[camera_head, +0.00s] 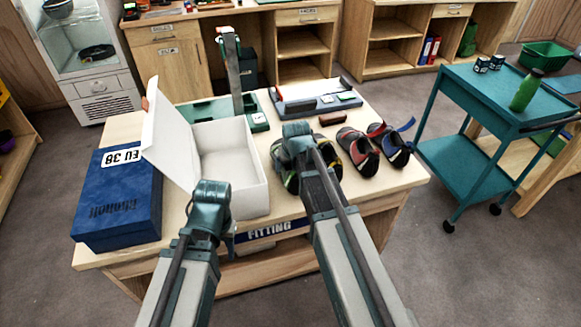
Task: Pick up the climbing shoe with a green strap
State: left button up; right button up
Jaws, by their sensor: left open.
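Climbing shoes stand in a row on the right half of the wooden fitting table. A dark pair with green and yellowish trim (290,181) is partly covered by my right arm. The green strap cannot be made out clearly. Beside it stand a red and black shoe (358,152) and a blue and red shoe (390,146). My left gripper (209,193) is open in front of the white box, apart from the shoes. My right gripper (297,134) is over the dark pair; its jaws are not clear.
An open white box (232,172) and a blue EU 38 box (118,208) take up the table's left side. Green and grey measuring devices (312,103) stand behind the shoes. A teal cart (490,97) with a green bottle (525,90) stands at the right.

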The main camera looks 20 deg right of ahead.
pick_arm(q)
notch_tip(320, 180, up, 10)
jog(key=p, duration=0.9)
pick_arm(e)
notch_tip(320, 180, up, 10)
pick_arm(q)
jog(key=shift+p, duration=0.3)
